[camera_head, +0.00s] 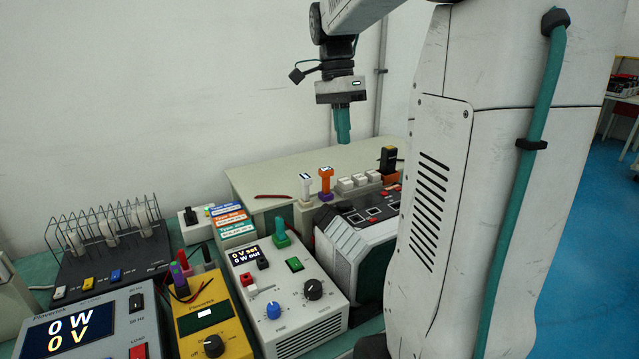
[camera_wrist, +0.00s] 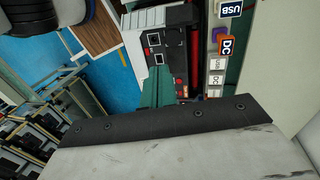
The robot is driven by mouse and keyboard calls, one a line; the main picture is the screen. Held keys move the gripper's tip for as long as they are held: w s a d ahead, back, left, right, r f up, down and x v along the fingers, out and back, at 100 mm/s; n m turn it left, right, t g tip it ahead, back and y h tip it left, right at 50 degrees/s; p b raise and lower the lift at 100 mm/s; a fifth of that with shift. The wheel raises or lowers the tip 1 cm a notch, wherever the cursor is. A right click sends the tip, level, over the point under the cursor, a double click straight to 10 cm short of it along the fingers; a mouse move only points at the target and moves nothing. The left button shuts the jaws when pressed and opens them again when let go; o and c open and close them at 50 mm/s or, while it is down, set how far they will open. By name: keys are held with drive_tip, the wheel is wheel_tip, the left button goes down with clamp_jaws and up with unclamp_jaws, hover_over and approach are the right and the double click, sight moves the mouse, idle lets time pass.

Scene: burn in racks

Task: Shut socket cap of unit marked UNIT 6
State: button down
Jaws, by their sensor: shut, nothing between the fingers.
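My gripper (camera_head: 343,126) hangs high over the back of the bench in the head view, fingers pointing down and shut with nothing between them. No mark reading UNIT 6 is legible in either view, and I cannot make out a socket cap. A grey and black device (camera_head: 352,228) with red-marked square panels stands below my gripper, partly hidden by my arm. In the wrist view a black panel (camera_wrist: 165,48) with white-outlined squares lies past the fingers.
A grey supply (camera_head: 290,298), a yellow meter (camera_head: 212,318), a wattmeter (camera_head: 82,328) and a wire rack (camera_head: 100,241) crowd the left. Air around my gripper is clear.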

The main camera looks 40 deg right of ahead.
approach(351, 205)
drive_tip(key=shift+m, duration=0.3)
drive_tip(key=x, duration=0.6)
drive_tip(key=shift+a+f, duration=0.1)
drive_tip(key=shift+f, duration=0.3)
drive_tip(key=shift+s, duration=0.15)
